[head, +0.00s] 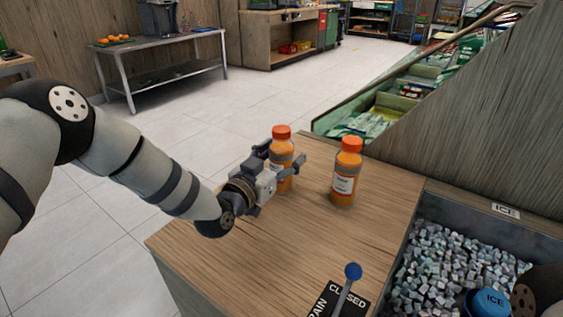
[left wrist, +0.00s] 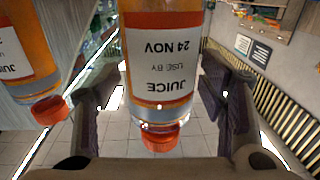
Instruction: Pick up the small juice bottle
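Two orange juice bottles with red caps stand upright on the wooden counter (head: 300,240). The left bottle (head: 281,150) stands between the fingers of my left gripper (head: 281,160), which partly hide it. In the left wrist view, upside down, this bottle (left wrist: 162,60) shows its white label between the two dark fingers (left wrist: 160,105), with gaps on both sides. My left gripper is open around it. The other bottle (head: 346,172) stands apart to the right; it also shows at the left of the wrist view (left wrist: 25,60). I cannot tell which is smaller. My right gripper is not in view.
A blue-knobbed lever (head: 352,272) stands at the front. A wooden panel (head: 480,120) rises behind. The counter's front left is clear.

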